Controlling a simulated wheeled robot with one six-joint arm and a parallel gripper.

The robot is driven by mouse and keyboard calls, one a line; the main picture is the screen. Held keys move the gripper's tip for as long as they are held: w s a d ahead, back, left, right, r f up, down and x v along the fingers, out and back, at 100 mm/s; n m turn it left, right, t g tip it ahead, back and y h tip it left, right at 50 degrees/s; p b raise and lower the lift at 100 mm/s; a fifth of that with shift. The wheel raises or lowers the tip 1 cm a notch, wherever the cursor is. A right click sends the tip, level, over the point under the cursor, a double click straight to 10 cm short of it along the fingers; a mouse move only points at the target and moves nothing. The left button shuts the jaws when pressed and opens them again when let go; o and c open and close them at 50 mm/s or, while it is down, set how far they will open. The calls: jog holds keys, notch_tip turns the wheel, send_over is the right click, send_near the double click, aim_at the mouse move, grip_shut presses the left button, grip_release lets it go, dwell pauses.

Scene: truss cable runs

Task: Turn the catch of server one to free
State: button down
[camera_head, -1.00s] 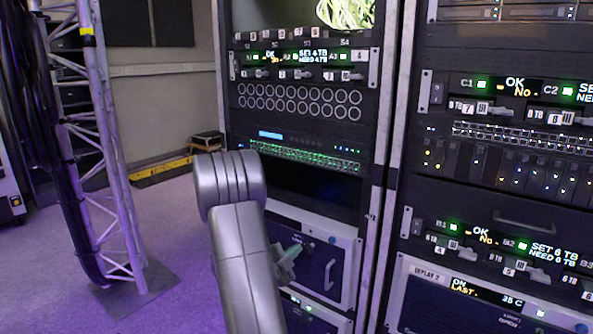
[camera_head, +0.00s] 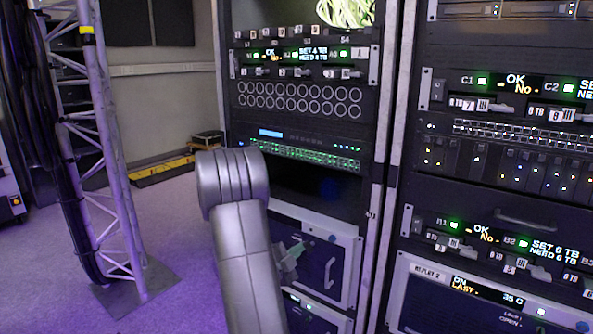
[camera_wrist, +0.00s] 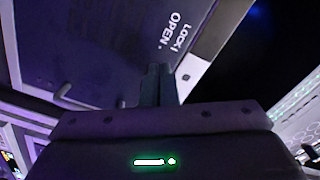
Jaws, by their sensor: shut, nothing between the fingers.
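A dark server front with a pale frame (camera_head: 352,243) sits low in the left rack. No name is readable on it, so I cannot tell for sure that it is server one. In the wrist view its dark face (camera_wrist: 95,50) shows the printed words LOCK and OPEN. My gripper (camera_head: 297,250) is at the left part of this front, partly behind my arm. Its shut fingers (camera_wrist: 157,82) point at the panel just below the lettering, with nothing held. No catch shows clearly; the fingers may hide it. Contact with the panel cannot be told.
A pull handle (camera_head: 329,274) stands out on the right of the same front; it also shows in the wrist view (camera_wrist: 66,100). A dark opening (camera_head: 315,185) lies above. A similar unit marked REPLAY 2 (camera_head: 430,305) is in the right rack. A truss (camera_head: 105,150) stands left on open floor.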

jog(key=shift+s+d+f+b, duration=0.15)
jog(key=shift+f+b, duration=0.4)
jog(key=shift+b, duration=1)
jog(key=shift+s+d+f+b, duration=0.1)
jog(key=shift+d+f+b, duration=0.1)
jog(key=shift+b, duration=0.7)
jog(key=b+v, duration=0.1)
jog(key=v, duration=0.5)
jog(key=shift+a+f, duration=0.2)
jog(key=shift+f, duration=0.1)
dwell(0.3)
